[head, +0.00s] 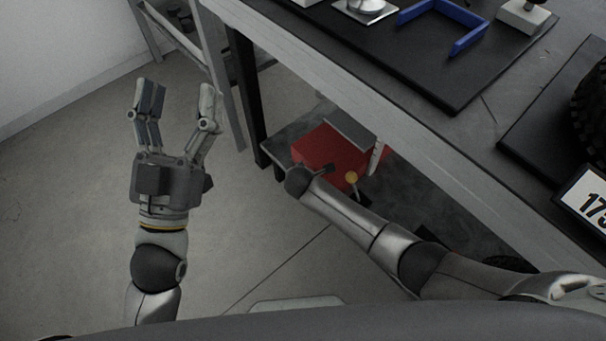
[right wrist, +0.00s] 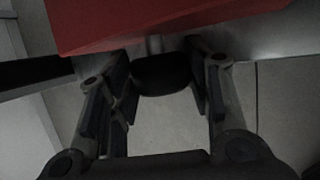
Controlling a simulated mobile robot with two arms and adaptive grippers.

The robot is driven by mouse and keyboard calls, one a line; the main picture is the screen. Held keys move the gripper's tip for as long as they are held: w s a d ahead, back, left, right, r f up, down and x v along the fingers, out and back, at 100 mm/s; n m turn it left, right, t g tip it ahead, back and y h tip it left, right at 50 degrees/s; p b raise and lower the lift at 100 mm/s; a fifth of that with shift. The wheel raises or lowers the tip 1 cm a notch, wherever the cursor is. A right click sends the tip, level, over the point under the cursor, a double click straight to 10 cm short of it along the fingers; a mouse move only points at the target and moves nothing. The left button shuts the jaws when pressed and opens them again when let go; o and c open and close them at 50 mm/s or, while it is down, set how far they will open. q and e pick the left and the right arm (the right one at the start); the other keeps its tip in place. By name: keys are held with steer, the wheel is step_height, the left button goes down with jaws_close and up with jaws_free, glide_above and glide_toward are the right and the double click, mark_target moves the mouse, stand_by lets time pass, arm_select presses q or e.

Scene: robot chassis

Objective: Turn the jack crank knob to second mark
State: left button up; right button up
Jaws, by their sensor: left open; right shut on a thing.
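The red jack body (head: 318,149) sits on the low shelf under the workbench. It also fills the top of the right wrist view (right wrist: 180,18). A dark crank knob (right wrist: 160,75) sticks out below the red body on a short metal shaft. My right gripper (right wrist: 160,68) has its fingers on both sides of the knob and is shut on it. My left gripper (head: 180,97) is open and empty, raised over the floor to the left. I cannot make out any marks for the knob.
The workbench (head: 400,140) runs diagonally above the shelf, with a dark mat (head: 440,85), a blue bracket (head: 468,42) and metal parts on top. A dark table leg (head: 245,95) stands left of the jack. The floor at left is clear.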

steer(key=shift+s+d+t, duration=0.1)
steer(key=shift+t, duration=0.2)
steer(key=shift+f+t+y, duration=0.15)
steer(key=shift+t+y, duration=0.25)
steer(key=shift+s+f+m+t, duration=0.1)
steer(key=shift+m+t, duration=0.2)
steer(key=shift+t, duration=0.1)
arm_select(q)
steer(key=shift+s+r+t+b, duration=0.4)
steer(key=shift+s+r+t, duration=0.35)
steer(key=shift+r, duration=0.15)
arm_select(e)
steer(key=shift+d+t+y, duration=0.1)
steer(key=shift+t+y, duration=0.5)
steer(key=o, duration=1)
